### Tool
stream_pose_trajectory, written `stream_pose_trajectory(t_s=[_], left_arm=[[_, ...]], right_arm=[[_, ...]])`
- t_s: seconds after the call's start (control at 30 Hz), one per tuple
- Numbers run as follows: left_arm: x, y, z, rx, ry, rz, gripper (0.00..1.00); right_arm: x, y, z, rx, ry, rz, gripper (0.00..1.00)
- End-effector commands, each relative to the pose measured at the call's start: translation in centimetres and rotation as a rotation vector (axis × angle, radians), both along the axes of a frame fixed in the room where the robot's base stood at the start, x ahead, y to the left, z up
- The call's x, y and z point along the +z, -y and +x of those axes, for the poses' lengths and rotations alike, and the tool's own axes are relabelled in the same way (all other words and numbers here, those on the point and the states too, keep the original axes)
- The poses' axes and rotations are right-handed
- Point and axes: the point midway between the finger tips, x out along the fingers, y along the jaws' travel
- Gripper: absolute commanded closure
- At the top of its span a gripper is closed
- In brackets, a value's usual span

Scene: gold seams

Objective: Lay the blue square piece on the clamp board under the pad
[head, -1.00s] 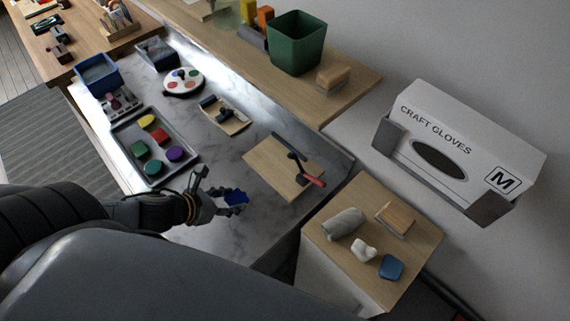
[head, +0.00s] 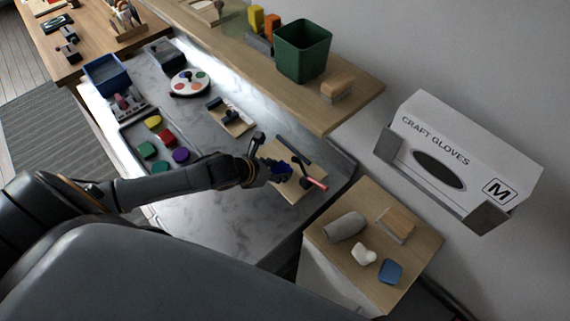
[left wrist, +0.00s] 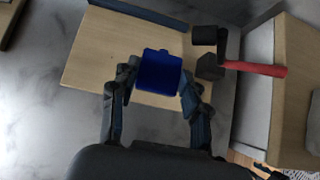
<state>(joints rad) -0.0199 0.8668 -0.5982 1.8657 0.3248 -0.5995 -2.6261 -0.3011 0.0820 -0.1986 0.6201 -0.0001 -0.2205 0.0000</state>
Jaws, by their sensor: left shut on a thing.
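The blue square piece (left wrist: 158,73) is held between the fingers of my left gripper (left wrist: 156,86), which is shut on it. In the head view the blue piece (head: 283,168) and my left gripper (head: 272,173) are over the clamp board (head: 287,193). The board's bare wood also shows in the left wrist view (left wrist: 95,60). The clamp with its dark pad (left wrist: 209,67) and red handle (left wrist: 255,69) stands to the right of the piece. Whether the piece touches the board I cannot tell. My right gripper is not in view.
A grey tray (head: 137,163) with colored pieces lies left on the marble top. A small side table (head: 407,262) at the right holds a grey roll (head: 345,227), a wooden block (head: 396,224), a white item and a blue block (head: 390,271). A raised shelf (head: 330,108) runs behind.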

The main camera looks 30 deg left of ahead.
Motion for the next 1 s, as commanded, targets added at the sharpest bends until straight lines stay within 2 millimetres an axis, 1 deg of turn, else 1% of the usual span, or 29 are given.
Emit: stream_pose_trajectory(t_s=[0.03,0.17,0.2,0.3,0.67,0.7,0.8,1.0], left_arm=[[0.4,0.4,1.1,0.004,0.004,-0.005,0.93],[0.4,1.3,3.3,0.002,0.004,-0.005,0.93],[-0.3,1.2,3.0,0.002,-0.003,-0.004,0.93],[-1.2,1.1,2.9,0.000,0.000,-0.003,0.93],[-1.7,1.0,3.0,-0.001,0.002,-0.001,0.93],[-1.7,1.0,2.9,-0.001,0.002,-0.001,0.50],[-1.7,1.0,2.9,-0.001,0.002,-0.001,0.31],[-1.7,1.0,2.9,-0.001,0.002,-0.001,0.31]], right_arm=[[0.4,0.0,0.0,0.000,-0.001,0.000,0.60],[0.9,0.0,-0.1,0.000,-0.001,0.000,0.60],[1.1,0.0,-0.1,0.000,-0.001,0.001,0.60],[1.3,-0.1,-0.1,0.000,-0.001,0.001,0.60],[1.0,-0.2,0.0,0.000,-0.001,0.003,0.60],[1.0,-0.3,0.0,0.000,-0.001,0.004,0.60],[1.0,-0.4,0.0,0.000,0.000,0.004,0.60],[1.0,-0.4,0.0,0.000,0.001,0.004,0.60]])
